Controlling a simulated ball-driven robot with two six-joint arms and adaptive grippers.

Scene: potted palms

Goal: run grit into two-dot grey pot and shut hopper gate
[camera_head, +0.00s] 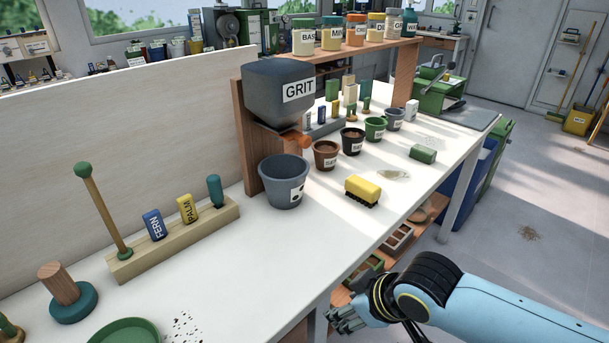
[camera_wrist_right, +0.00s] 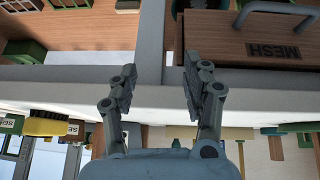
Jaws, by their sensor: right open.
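The grey pot (camera_head: 283,182) stands upright on the white bench under the hopper. Its label (camera_head: 297,191) is partly turned away, with dark dots on it. Its inside looks dark, and I cannot see any grit in it. The dark grey hopper (camera_head: 280,95) marked GRIT hangs on a wooden frame. An orange-brown part (camera_head: 298,141) shows at its outlet; I cannot tell whether the gate is open. My right gripper (camera_head: 347,319) is open and empty, off the bench's front edge, well away from pot and hopper. It also shows in the right wrist view (camera_wrist_right: 161,84). My left gripper is not in view.
A wooden rack (camera_head: 175,240) with FERN and PALM markers stands left of the pot. A yellow brush (camera_head: 362,190) lies to its right, with several small pots behind.

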